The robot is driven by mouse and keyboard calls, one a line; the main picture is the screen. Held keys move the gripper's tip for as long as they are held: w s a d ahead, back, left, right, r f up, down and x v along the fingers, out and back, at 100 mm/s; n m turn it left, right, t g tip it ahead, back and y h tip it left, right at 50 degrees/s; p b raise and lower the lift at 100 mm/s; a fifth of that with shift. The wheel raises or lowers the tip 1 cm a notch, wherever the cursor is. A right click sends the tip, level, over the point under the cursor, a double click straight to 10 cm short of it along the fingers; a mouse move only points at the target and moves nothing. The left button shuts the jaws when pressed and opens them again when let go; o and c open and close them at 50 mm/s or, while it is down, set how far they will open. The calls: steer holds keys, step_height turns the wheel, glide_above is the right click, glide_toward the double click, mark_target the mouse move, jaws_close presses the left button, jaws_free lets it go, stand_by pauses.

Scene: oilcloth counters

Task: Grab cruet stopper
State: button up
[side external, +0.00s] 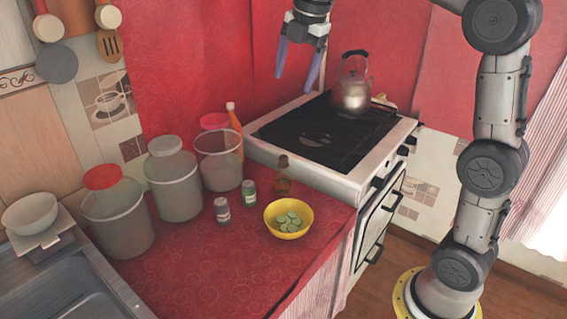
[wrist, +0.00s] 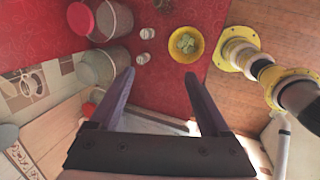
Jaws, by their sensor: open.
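The cruet (side external: 283,182) is a small amber-brown bottle standing upright on the red oilcloth counter, near the stove's corner. Its dark stopper (side external: 283,161) sits at its top. In the wrist view a small brownish shape at the top edge, probably the cruet (wrist: 163,5), is partly cut off, and I cannot make out the stopper there. My gripper (side external: 296,78) is open and empty, pointing down, high above the counter and stove. It is well apart from the cruet. In the wrist view its two fingers (wrist: 159,73) are spread wide with nothing between them.
A yellow bowl (side external: 289,229) of green slices and two small shakers (side external: 222,210) (side external: 249,193) stand near the cruet. Several lidded canisters (side external: 173,185) and an orange bottle (side external: 234,121) stand behind and left. The stove (side external: 270,150) carries a kettle (side external: 351,93). The counter's front is clear.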

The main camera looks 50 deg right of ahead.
steer(key=w+d+f+n+g, duration=0.1)
steer(key=w+d+f, duration=0.3)
steer(key=w, duration=0.2)
steer(key=g, duration=0.2)
glide_above(283, 156)
steer(key=shift+m+y, duration=0.3)
step_height(283, 156, down, 22)
steer(key=shift+r, duration=0.25)
steer(key=shift+s+f, duration=0.1)
steer(key=shift+f, duration=2.95)
jaws_close()
